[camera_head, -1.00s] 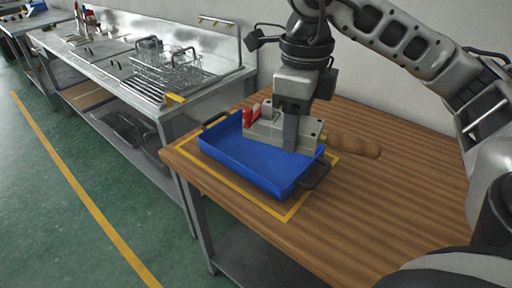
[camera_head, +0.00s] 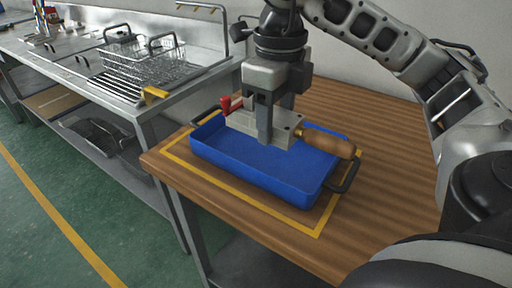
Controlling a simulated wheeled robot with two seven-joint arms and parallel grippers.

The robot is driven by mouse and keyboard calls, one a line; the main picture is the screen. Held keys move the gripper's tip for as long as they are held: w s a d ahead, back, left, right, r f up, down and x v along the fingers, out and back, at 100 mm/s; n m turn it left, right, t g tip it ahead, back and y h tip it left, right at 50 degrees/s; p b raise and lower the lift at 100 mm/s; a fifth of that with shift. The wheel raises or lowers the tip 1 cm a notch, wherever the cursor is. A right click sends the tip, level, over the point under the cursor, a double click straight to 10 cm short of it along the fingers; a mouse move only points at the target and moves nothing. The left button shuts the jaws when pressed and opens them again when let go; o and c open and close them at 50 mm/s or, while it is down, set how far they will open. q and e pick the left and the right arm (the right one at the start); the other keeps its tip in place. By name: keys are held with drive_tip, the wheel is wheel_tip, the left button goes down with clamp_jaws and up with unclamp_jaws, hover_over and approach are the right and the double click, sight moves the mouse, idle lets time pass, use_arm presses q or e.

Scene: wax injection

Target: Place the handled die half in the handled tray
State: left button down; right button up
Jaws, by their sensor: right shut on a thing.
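The handled die half (camera_head: 285,128) is a grey metal block with a brown wooden handle (camera_head: 328,143) pointing right and a red part (camera_head: 229,104) at its left end. My right gripper (camera_head: 265,135) points down and is shut on the block, with a finger in front of its near side. The blue handled tray (camera_head: 225,155) has black handles at both ends and stands on the wooden table. The die half is over the tray's rear part, and its handle reaches over the right end. I cannot tell whether it touches the tray floor. My left gripper is not in view.
A yellow outline (camera_head: 290,222) surrounds the tray on the wooden table (camera_head: 390,120). The table is clear to the right. A steel counter (camera_head: 75,62) with wire baskets (camera_head: 135,65) and a yellow piece (camera_head: 154,94) stands at left. A wall is behind.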

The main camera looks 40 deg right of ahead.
drive_tip(key=w+d+f, duration=0.2)
drive_tip(key=w+f, duration=0.1)
drive_tip(key=w, duration=0.4)
hover_over(243, 148)
drive_tip(key=f, duration=0.5)
drive_tip(key=shift+s+f, duration=0.2)
drive_tip(key=shift+f, duration=0.2)
drive_tip(key=f, duration=0.3)
drive_tip(key=shift+w+d+f, duration=0.1)
drive_tip(key=shift+w, duration=0.1)
drive_tip(key=shift+f, duration=0.25)
drive_tip(key=shift+f, duration=0.1)
drive_tip(key=o, duration=1.5)
drive_tip(key=shift+f, duration=0.1)
